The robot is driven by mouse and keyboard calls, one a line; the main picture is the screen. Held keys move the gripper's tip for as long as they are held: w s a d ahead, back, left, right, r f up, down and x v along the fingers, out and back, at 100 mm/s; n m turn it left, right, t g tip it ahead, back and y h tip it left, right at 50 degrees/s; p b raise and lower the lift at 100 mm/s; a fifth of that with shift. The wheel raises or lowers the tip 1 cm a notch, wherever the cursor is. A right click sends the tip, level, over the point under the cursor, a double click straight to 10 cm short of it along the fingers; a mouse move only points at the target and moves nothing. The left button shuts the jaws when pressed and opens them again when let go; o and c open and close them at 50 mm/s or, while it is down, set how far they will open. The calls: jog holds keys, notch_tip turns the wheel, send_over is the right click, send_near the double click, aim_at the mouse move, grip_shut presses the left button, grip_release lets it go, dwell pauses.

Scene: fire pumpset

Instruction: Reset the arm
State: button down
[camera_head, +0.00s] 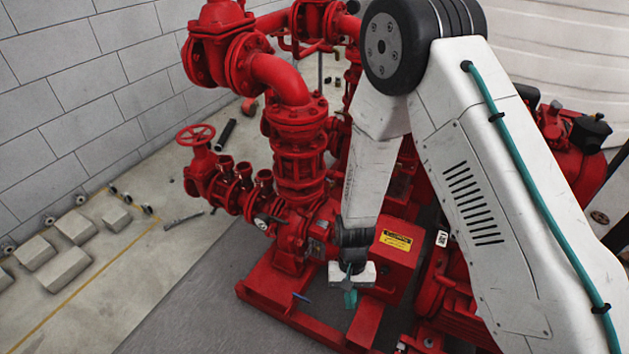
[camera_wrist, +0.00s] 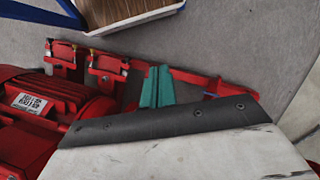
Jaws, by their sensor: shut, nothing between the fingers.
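My gripper (camera_head: 350,299) has teal fingers and hangs at the end of my white arm in the head view, in front of the red pump frame. The fingers point downward and are shut with nothing between them. In the wrist view the teal fingers (camera_wrist: 157,87) stick out past the dark edge of my wrist, with red frame parts and grey floor behind them. My arm is bent, its upper links reaching across the right half of the head view and hiding part of the pumpset.
The red pumpset (camera_head: 300,165) with pipes and valves stands close around my gripper. A red box with a yellow label (camera_head: 396,240) is just right of it. Grey floor (camera_head: 190,305) is clear at the lower left. Concrete blocks (camera_head: 62,270) lie by the brick wall.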

jog(key=s+d+r+n, duration=0.1)
jog(key=d+r, duration=0.2)
jog(key=r, duration=0.9)
jog(key=s+d+r+n, duration=0.1)
jog(key=d+r, duration=0.3)
jog(key=r, duration=0.9)
jog(key=s+d+r+t, duration=0.2)
jog(key=s+d+r, duration=0.1)
jog(key=r, duration=0.3)
jog(key=s+d+r+m+t, duration=0.1)
jog(key=s+d+r, duration=0.3)
jog(key=r, duration=0.3)
jog(key=s+d+r+t, duration=0.2)
jog(key=s+d+r, duration=0.1)
jog(key=r, duration=0.4)
jog(key=shift+s+d+m+t, duration=0.25)
jog(key=shift+s+m+t, duration=0.05)
jog(key=shift+s, duration=0.55)
